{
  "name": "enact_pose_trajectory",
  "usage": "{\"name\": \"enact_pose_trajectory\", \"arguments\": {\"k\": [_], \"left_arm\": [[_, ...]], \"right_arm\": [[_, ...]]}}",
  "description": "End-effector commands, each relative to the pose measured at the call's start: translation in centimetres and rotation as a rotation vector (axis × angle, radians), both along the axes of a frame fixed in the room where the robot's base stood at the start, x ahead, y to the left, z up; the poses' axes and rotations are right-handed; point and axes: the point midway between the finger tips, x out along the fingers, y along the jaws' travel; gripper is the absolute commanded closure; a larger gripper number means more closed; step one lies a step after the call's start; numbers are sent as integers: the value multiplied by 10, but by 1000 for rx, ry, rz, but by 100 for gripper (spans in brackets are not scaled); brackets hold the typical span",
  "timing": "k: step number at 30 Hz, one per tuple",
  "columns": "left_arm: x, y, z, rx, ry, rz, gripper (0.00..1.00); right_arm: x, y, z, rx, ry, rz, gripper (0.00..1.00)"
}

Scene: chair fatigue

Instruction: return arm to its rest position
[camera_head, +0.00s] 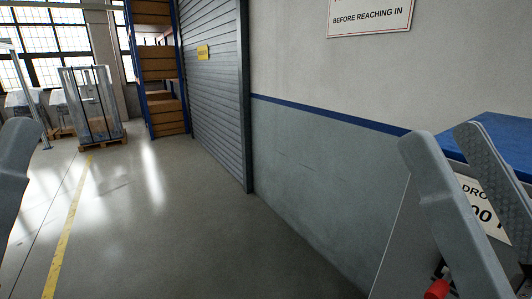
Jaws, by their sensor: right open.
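My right gripper (443,139) is at the lower right of the head view. Its two grey fingers point up and stand apart, with nothing between them. Behind it is a grey machine or cabinet (395,240) with a blue top, and its lettered label is partly hidden by the fingers. I cannot tell whether they touch. A grey part of my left gripper (14,165) shows at the left edge. The rest of it is cut off, so its jaws cannot be judged. No chair is in view.
A grey wall (300,180) with a blue stripe runs along the right, with a sign (369,17) above. Further back are a roller shutter (215,90), a rack of brown boxes (160,90) and a wrapped pallet load (92,103). The floor with its yellow line (68,230) is clear.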

Motion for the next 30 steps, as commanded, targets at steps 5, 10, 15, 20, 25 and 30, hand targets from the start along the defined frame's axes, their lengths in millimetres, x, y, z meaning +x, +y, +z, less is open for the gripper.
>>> {"name": "enact_pose_trajectory", "arguments": {"k": [5, 10, 15, 20, 25, 30], "left_arm": [[1, 0, 25, 0, 3, 0, 50], [0, 0, 95, 0, -1, 0, 50], [0, 0, 171, 0, 0, 0, 50], [0, 0, 251, 0, 0, 0, 50], [0, 0, 315, 0, 0, 0, 50], [0, 0, 338, 0, 0, 0, 50]], "right_arm": [[3, -53, 35, -29, -38, -378, 26], [3, -52, 102, -27, -35, -367, 26], [4, -52, 178, -26, -34, -366, 26], [4, -52, 257, -26, -33, -366, 26], [4, -52, 322, -27, -32, -366, 26], [4, -52, 345, -27, -32, -366, 26]]}}
